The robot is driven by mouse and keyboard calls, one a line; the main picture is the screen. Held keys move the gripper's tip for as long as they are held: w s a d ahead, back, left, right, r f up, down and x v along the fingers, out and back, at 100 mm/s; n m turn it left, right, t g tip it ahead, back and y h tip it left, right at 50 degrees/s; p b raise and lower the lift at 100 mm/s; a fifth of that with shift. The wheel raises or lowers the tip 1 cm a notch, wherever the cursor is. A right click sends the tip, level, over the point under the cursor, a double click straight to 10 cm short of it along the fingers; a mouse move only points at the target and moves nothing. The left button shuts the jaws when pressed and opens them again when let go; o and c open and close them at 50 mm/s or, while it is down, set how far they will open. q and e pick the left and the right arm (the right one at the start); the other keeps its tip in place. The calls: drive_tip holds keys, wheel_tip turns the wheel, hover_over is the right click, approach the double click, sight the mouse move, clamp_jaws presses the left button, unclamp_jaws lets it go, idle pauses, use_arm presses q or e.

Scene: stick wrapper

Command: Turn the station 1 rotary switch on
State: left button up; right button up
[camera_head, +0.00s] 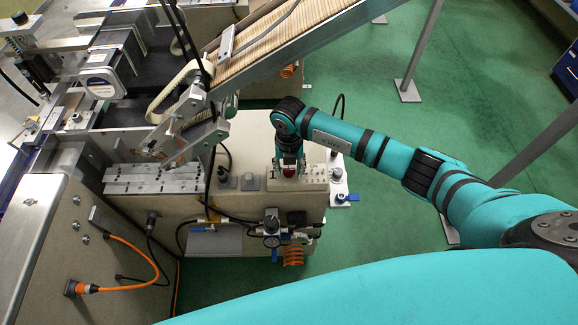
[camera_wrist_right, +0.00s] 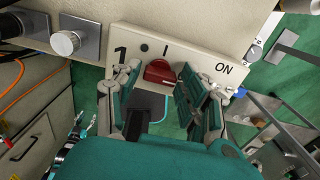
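The station 1 rotary switch (camera_wrist_right: 160,73) is a red knob on a cream panel (camera_wrist_right: 200,57) marked "1", a dot, "I" and "ON". In the wrist view the knob sits between the two fingers of my right gripper (camera_wrist_right: 158,90). The fingers are apart, with a gap visible on both sides of the knob. I cannot tell exactly which mark the knob points at. In the head view the right gripper (camera_head: 289,155) is directly over the red knob (camera_head: 289,172) and partly hides the panel. My left gripper does not show clearly in either view.
Round grey knobs on metal plates (camera_wrist_right: 66,43) stand left of the panel. A slanted conveyor (camera_head: 285,40) of wooden sticks rises behind the switch box. A gauge and hoses (camera_head: 271,228) hang on its front. Green floor (camera_head: 375,240) is open to the right.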

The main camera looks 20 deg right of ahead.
drive_tip(key=c, duration=0.7)
drive_tip(key=shift+c, duration=0.2)
drive_tip(key=n+b, duration=0.5)
drive_tip(key=shift+w+f+n, duration=0.1)
drive_tip(key=shift+f+n, duration=0.1)
drive_tip(key=shift+n, duration=0.1)
drive_tip(key=n+b, duration=1.1)
drive_tip(key=shift+r, duration=0.2)
drive_tip(key=shift+n, duration=0.3)
drive_tip(key=o, duration=1.1)
